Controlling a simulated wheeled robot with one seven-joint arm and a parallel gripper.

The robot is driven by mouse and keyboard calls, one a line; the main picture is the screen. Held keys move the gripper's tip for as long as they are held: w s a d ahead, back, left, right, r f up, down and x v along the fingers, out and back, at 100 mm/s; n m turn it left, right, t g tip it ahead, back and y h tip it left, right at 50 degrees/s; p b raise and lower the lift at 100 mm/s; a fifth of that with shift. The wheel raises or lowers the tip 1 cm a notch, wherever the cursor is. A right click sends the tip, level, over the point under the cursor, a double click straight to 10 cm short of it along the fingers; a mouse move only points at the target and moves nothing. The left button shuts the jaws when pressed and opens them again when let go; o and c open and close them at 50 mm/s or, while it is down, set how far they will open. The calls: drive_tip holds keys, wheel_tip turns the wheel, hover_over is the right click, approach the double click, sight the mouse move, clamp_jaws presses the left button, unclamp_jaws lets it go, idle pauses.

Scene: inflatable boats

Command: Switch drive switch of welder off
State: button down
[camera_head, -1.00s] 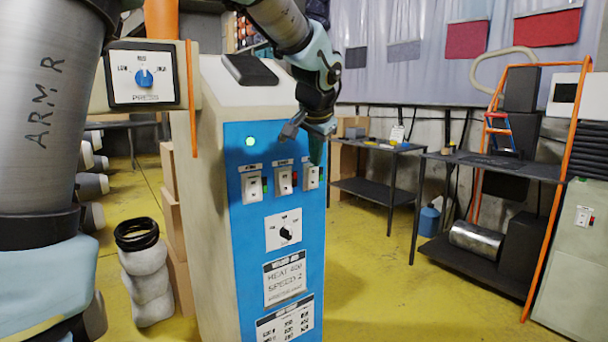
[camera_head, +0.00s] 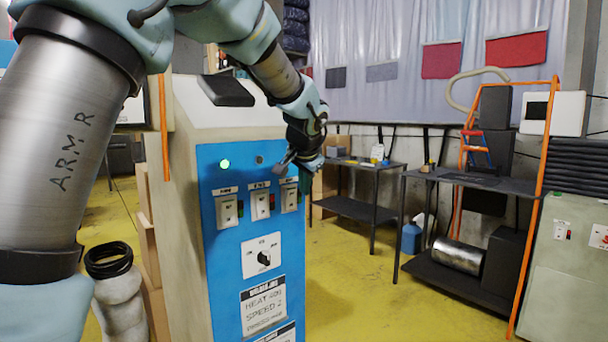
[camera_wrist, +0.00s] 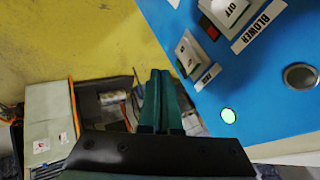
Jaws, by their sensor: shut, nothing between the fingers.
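The welder is a white cabinet with a blue front panel (camera_head: 222,270). Three white rocker switches stand in a row: left (camera_head: 227,211), middle (camera_head: 260,205) and right (camera_head: 290,198). Their labels are too small to read in the head view. In the wrist view one switch (camera_wrist: 228,12) is labelled BLOWER and reads OFF; the outer switch (camera_wrist: 187,55) nearest the panel edge has a label I cannot read surely. A green lamp (camera_wrist: 228,116) glows near it. My gripper (camera_head: 305,183) is shut and empty, its dark green fingers (camera_wrist: 155,75) just beside the right switch; contact cannot be told.
A rotary knob (camera_head: 264,257) and a written card (camera_head: 262,305) are lower on the panel. Dark tables (camera_head: 362,165) and an orange-framed rack (camera_head: 540,200) stand to the right. A grey-white roll (camera_head: 118,300) stands at the left.

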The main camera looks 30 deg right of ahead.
sight(294, 191)
drive_tip(key=shift+w+d+f+p, duration=0.1)
drive_tip(key=shift+w+f+p, duration=0.3)
drive_tip(key=shift+w, duration=0.6)
drive_tip(key=shift+w+d+f+p, duration=0.1)
drive_tip(key=shift+w+f+p, duration=0.3)
drive_tip(key=shift+w, duration=0.65)
drive_tip(key=shift+w+f+p, duration=0.3)
drive_tip(key=shift+w+f, duration=0.2)
drive_tip(key=shift+w, duration=0.5)
drive_tip(key=shift+w+a+r+p, duration=0.1)
drive_tip(key=shift+w+r+p, duration=0.25)
drive_tip(key=shift+w, duration=0.1)
drive_tip(key=shift+s+f, duration=0.1)
drive_tip(key=shift+f, duration=0.1)
drive_tip(key=shift+r, duration=0.1)
drive_tip(key=shift+r+p, duration=0.45)
drive_tip(key=shift+r, duration=0.25)
